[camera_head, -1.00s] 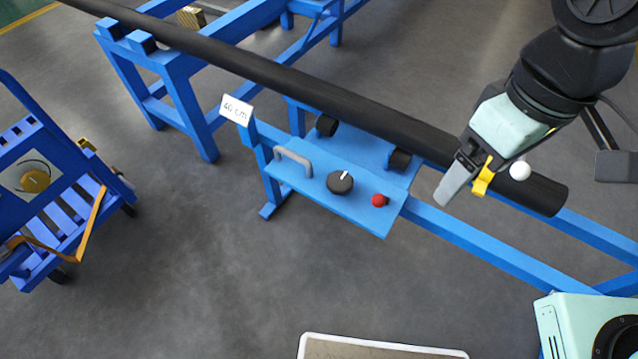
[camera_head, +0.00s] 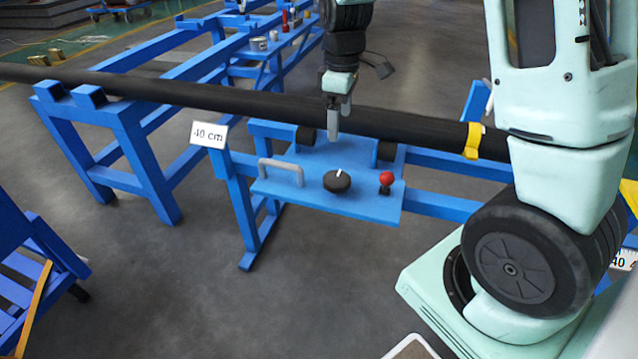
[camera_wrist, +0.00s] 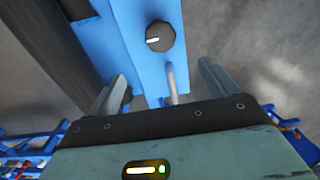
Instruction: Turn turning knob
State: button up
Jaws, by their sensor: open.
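The turning knob (camera_head: 337,181) is a round black dial with a white pointer line, on top of a light blue panel (camera_head: 230,160). In the wrist view the knob (camera_wrist: 160,36) lies ahead of my gripper, between the lines of the fingers but beyond their tips. My gripper (camera_head: 336,125) points down above the back of the panel, apart from the knob. In the wrist view its two fingers (camera_wrist: 163,74) are spread with nothing gripped between them. A grey handle (camera_wrist: 171,82) shows in the gap between them, below the knob.
On the panel, the grey bar handle (camera_head: 281,170) is left of the knob and a red button (camera_head: 386,179) is right of it. A long black pipe (camera_head: 240,104) with a yellow band (camera_head: 473,141) runs behind the panel. A "40 cm" sign (camera_head: 209,134) stands left.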

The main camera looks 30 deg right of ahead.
aim_at(337, 178)
notch_tip(337, 178, down, 16)
jog(key=b, duration=0.4)
jog(key=shift+f, duration=0.2)
jog(key=c, duration=1)
